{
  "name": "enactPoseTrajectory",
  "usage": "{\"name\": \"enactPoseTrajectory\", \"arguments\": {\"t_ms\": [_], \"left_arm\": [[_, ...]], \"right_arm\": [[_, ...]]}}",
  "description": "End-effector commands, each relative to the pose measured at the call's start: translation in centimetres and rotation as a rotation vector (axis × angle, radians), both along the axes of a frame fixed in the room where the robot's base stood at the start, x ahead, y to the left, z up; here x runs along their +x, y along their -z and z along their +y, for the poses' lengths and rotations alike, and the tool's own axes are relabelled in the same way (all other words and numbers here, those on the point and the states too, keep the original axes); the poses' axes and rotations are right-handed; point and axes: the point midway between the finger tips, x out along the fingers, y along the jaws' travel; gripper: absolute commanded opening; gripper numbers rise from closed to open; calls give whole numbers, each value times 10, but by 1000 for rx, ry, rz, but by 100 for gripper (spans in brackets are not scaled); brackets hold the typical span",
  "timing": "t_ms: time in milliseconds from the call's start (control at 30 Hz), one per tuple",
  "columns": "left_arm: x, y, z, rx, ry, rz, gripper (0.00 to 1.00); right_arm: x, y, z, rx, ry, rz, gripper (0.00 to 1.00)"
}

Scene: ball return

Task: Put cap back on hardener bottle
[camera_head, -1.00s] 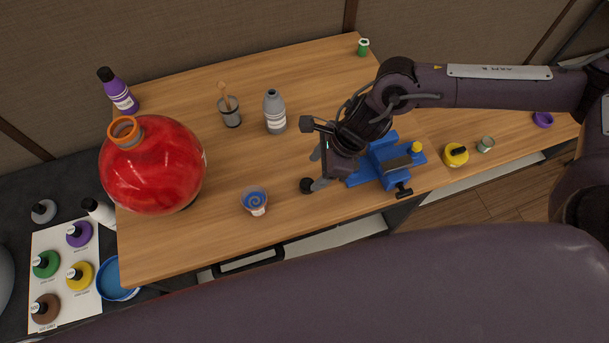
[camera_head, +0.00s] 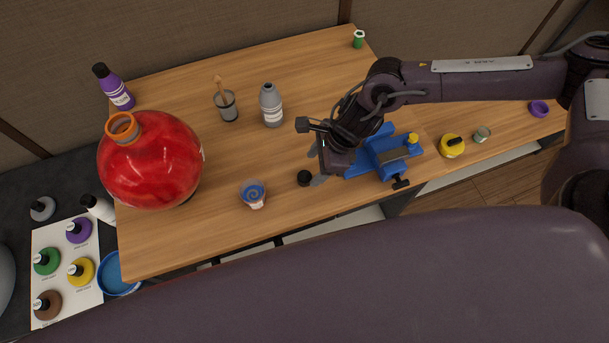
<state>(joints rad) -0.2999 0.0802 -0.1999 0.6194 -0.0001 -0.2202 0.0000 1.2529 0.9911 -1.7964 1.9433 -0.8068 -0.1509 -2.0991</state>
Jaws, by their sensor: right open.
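A small round black cap (camera_head: 304,178) lies on the wooden table near its front edge. A grey bottle (camera_head: 271,106) with a white label stands upright behind it with no black cap on its neck; I cannot read its label. My right gripper (camera_head: 315,164) is open and empty, its fingers pointing left and down. One finger is right beside the cap; I cannot tell if they touch. My left gripper is not in view.
A large red round vessel (camera_head: 150,165) stands at the left. A blue swirl cup (camera_head: 252,193) is left of the cap; a mesh cup (camera_head: 228,106) stands behind. A blue vise (camera_head: 380,155) sits under my right arm. The table (camera_head: 215,235) is clear in front.

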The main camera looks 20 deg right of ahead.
Motion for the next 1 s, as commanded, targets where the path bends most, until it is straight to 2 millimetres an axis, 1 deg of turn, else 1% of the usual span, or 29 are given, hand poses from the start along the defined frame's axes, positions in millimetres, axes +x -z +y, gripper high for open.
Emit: {"name": "enactPoseTrajectory", "arguments": {"t_ms": [67,167,267,300,400,533,800,867,1000], "left_arm": [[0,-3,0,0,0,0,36],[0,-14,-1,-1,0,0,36],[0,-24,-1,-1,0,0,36],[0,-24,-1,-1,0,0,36],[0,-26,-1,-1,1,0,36],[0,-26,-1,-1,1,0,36],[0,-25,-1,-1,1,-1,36],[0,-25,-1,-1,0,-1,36],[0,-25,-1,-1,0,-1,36]], "right_arm": [[0,2,1,-1,-1,2,58],[1,11,6,-2,-2,3,58],[2,25,12,-2,-1,3,58],[3,32,14,-1,-1,3,58],[4,43,18,-1,0,3,58],[4,48,20,-1,0,0,58],[4,48,19,-1,1,1,58],[5,48,19,-1,1,1,51],[5,48,19,-1,1,1,33]]}}
